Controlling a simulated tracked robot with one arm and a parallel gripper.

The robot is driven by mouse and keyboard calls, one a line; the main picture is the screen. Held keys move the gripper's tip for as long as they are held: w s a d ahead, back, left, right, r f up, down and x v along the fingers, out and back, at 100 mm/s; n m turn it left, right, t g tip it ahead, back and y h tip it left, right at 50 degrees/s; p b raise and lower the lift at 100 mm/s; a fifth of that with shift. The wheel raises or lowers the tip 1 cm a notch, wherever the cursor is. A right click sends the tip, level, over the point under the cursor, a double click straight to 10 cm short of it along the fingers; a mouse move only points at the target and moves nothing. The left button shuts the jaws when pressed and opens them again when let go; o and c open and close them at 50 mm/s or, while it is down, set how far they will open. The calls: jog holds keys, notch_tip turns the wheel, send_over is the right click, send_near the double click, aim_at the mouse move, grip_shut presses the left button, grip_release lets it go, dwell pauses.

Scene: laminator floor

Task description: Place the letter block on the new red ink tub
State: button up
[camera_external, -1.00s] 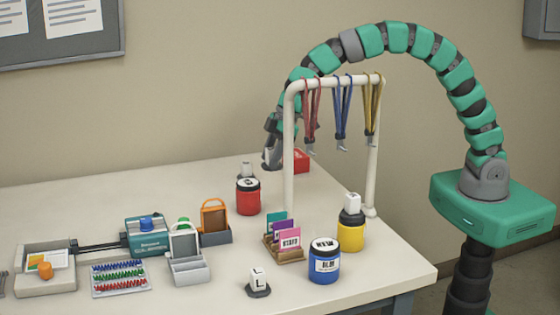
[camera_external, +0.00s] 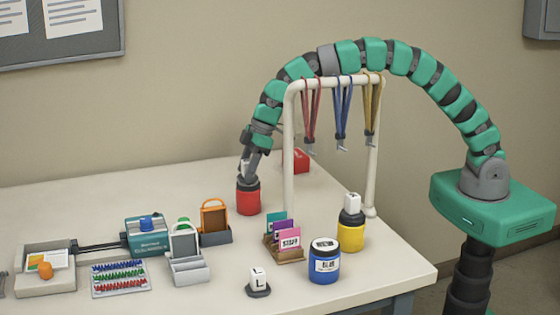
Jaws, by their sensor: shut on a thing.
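My gripper (camera_external: 249,170) points down behind and above the red ink tub (camera_external: 248,201). It is shut on a small white letter block (camera_external: 245,166), mostly hidden by the fingers. I cannot tell whether the block is lifted or touches anything below. The red tub stands upright with a dark lid, its top partly covered by the gripper. Another white block (camera_external: 353,202) sits on a yellow tub (camera_external: 351,236). A white block marked L (camera_external: 258,278) stands on a dark base at the front.
A blue tub (camera_external: 324,266) stands near the front edge, beside a card holder (camera_external: 287,250). A white rack (camera_external: 289,150) with hanging lanyards rises right of the red tub. A red box (camera_external: 300,160) lies behind it. A laminator (camera_external: 150,238) and trays stand at left.

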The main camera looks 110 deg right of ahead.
jog(key=shift+f, duration=0.3)
jog(key=shift+f, duration=0.1)
jog(key=o, duration=1.3)
jog(key=shift+c, duration=0.2)
jog(key=s+a+r+t, duration=0.2)
jog(key=s+a+r, duration=0.15)
jog(key=r, duration=0.75)
jog(key=s+a+r+t+h, duration=0.1)
jog(key=s+a+r, duration=0.25)
jog(key=r, duration=0.85)
jog(key=s+a+r+t, duration=0.2)
jog(key=s+a+r, duration=0.15)
jog(key=r, duration=0.75)
jog(key=s+a+r+t, duration=0.3)
jog(key=s+a+r, duration=0.1)
jog(key=s+r, duration=0.3)
jog(key=s+a+r+t+y, duration=0.1)
jog(key=s+a+r+t, duration=0.2)
jog(key=s+a+r, duration=0.2)
jog(key=s+r, duration=0.3)
jog(key=r, duration=0.4)
jog(key=shift+a+r, duration=0.15)
jog(key=shift+a, duration=0.1)
